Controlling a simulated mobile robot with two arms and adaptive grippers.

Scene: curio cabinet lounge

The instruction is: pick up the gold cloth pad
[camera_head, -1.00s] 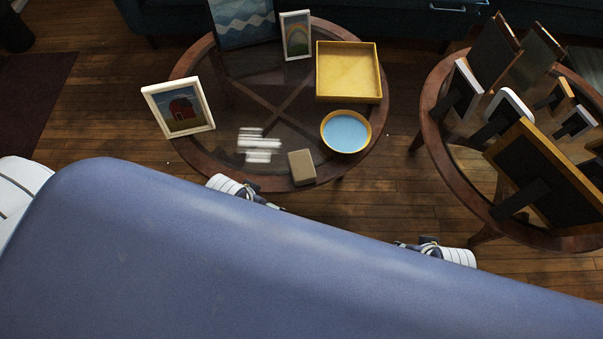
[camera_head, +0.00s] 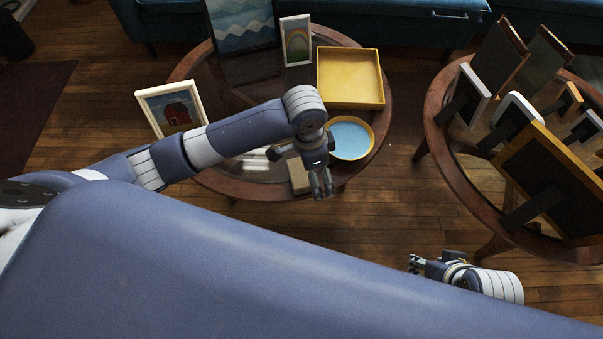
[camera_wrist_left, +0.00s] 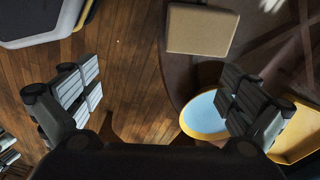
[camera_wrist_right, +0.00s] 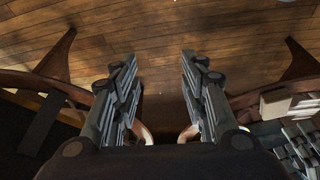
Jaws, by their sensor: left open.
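The gold cloth pad, a small tan block (camera_head: 297,175), lies on the round glass-topped table (camera_head: 225,187) near its front edge. My left gripper (camera_head: 322,190) is above that edge, just right of the pad, and partly hides it. In the left wrist view the pad (camera_wrist_left: 200,30) shows whole beyond the fingers, apart from them. The left gripper (camera_wrist_left: 163,95) is open and empty. My right gripper (camera_head: 416,264) is over the floor between the two tables. In the right wrist view the right gripper (camera_wrist_right: 160,80) is open with nothing between its fingers.
A blue-and-yellow round dish (camera_head: 351,138) stands close right of the left gripper. A yellow square tray (camera_head: 350,77) is behind it. Framed pictures, including a red barn one (camera_head: 172,108), stand on this table. A second round table (camera_head: 447,150) at right is crowded with frames.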

